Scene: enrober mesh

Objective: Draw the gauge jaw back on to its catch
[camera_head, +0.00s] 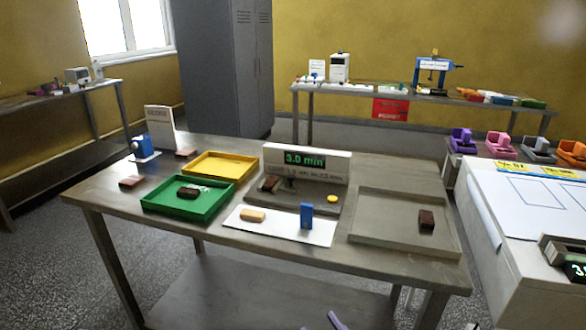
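The gauge (306,163) stands at the back middle of the table, with a pale upright panel and a green display reading 3.0 mm. On its grey base (312,208) are a dark brown piece (269,183) at the left, a small dark part (289,185) beside it that looks like the jaw, and a yellow round button (331,198) at the right. The jaw's exact position and the catch are too small to make out. Neither gripper can be made out; a small purplish sliver at the bottom edge is not identifiable.
A white sheet in front of the gauge holds a tan bar (252,215) and an upright blue block (306,215). A green tray (165,210) and a yellow tray (241,163) stand left. A grey tray (385,241) with a brown piece (426,219) stands right.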

